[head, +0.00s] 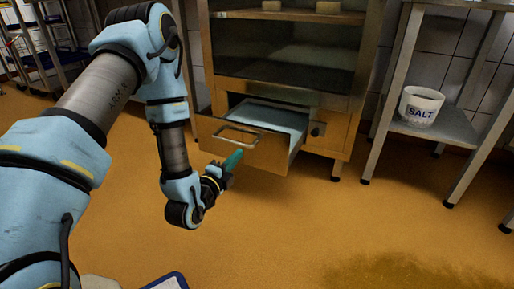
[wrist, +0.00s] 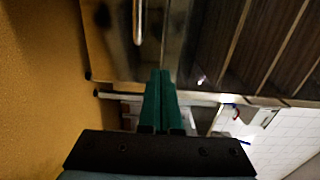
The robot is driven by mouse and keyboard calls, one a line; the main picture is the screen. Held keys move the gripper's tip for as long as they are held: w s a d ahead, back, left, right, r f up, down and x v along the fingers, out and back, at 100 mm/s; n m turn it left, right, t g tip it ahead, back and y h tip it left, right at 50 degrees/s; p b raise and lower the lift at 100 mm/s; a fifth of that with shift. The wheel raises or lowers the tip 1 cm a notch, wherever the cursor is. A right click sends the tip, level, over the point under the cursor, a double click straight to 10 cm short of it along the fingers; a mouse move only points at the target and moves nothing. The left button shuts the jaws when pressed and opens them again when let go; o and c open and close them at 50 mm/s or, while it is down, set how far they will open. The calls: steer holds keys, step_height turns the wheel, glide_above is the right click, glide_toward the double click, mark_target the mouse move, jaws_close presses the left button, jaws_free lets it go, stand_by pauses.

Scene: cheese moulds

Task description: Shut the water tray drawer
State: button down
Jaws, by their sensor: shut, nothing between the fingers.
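The water tray drawer (head: 250,148) sticks out of the bottom of the metal cabinet in the head view. Its front panel carries a bar handle (head: 236,134), and its pale blue inside shows behind the front. My gripper (head: 233,160), with green fingers, is in front of the drawer's front panel, low and below the handle's right end. I cannot tell whether the fingertips touch the panel. In the wrist view the green fingers (wrist: 160,75) are together and empty, pointing at the metal front, with the handle (wrist: 139,20) just beyond them.
The cabinet (head: 285,50) has a dark glass front above the drawer and a dark knob (head: 317,130) right of it. A metal shelf table (head: 440,125) with a white salt tub (head: 420,106) stands to the right. A cart (head: 45,45) stands at the far left. The orange floor ahead is clear.

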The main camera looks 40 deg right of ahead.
steer(key=b, duration=0.4)
glide_toward(261, 131)
steer(key=x, duration=0.5)
steer(key=shift+d, duration=0.1)
steer(key=shift+b+x, duration=0.35)
steer(key=shift+x, duration=0.5)
steer(key=shift+d, duration=0.1)
